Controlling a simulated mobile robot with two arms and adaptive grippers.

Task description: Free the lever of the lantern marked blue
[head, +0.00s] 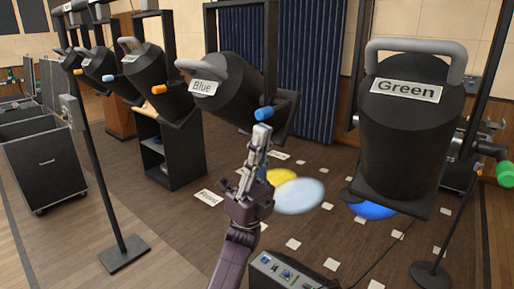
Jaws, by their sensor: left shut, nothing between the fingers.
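The black lantern labelled "Blue" (236,88) hangs in a frame at the upper middle of the head view, tilted, with a grey handle. A blue cylindrical knob (264,114), apparently its lever end, sticks out at its lower right. My left gripper (262,130) reaches up from below. Its fingers are shut and empty, with the tips just under the blue knob; I cannot tell if they touch it. My right gripper is out of view.
The lantern labelled "Green" (408,135) hangs close at right, with a green knob (505,172) beside it. Other lanterns with coloured knobs line up at left. A black box (285,274) sits below my arm. The floor between holds cards and coloured light pools.

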